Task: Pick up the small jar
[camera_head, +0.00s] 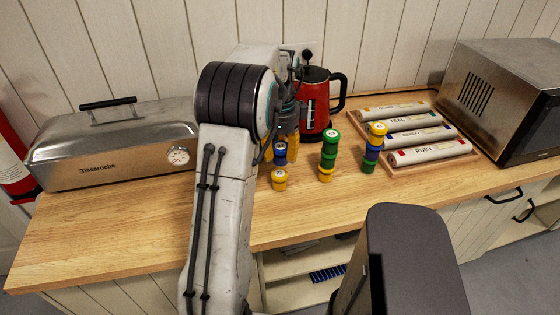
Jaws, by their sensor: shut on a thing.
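My gripper (284,128) is at the far end of my arm, above the wooden counter, and mostly hidden by the arm and wrist. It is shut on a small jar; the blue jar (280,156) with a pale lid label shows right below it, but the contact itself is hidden. A yellow jar (279,182) stands on the counter just below the blue one in the picture. An orange-yellow shape (294,148) shows partly behind the gripper. To the right stand a stack of green and yellow jars (328,152) and a stack of yellow, blue and green jars (374,147).
A red kettle (318,100) stands close behind the gripper. A wooden tray (396,171) with labelled rolls (430,152) and a microwave (510,100) are at the right. A metal box (115,150) with a gauge is at the left. The counter's front strip (110,235) is clear.

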